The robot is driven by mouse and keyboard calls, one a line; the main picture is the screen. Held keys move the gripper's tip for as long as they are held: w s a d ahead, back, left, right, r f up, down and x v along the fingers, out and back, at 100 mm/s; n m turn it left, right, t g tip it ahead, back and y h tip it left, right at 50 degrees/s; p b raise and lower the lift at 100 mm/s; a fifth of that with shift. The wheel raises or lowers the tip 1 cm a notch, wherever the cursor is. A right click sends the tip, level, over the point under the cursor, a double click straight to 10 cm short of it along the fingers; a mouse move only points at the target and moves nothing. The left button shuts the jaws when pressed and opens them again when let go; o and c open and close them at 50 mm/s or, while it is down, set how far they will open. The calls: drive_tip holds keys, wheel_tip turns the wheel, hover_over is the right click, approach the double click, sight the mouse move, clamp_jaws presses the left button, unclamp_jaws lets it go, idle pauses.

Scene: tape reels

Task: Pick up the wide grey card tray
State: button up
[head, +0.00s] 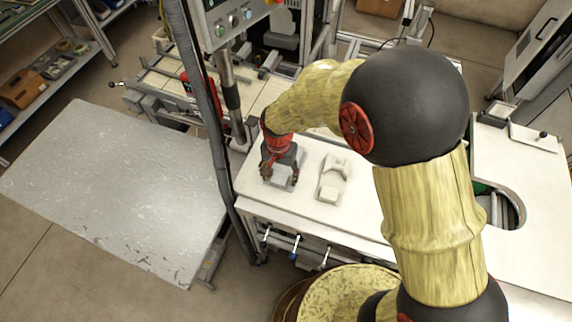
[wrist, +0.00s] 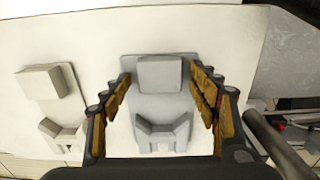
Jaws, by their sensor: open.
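The grey card tray (wrist: 160,74) lies on the white worktop, in the middle of the wrist view. It has a flat base, a plain block at its far end and a notched block at its near end. In the head view the tray (head: 282,177) is partly hidden under my gripper. My gripper (head: 279,168) is open above it. In the wrist view the two fingers of my gripper (wrist: 161,82) stand on either side of the tray, with nothing gripped. I cannot tell whether they touch its sides.
A similar paler, off-white piece (head: 333,180) lies to the right of the tray; it shows at the left in the wrist view (wrist: 44,83). A dark post (head: 232,95) stands at the worktop's left end. The white worktop (head: 359,213) has free room in front of the pieces.

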drive_tip(key=shift+c, duration=0.7)
drive_tip(key=c, duration=1.3)
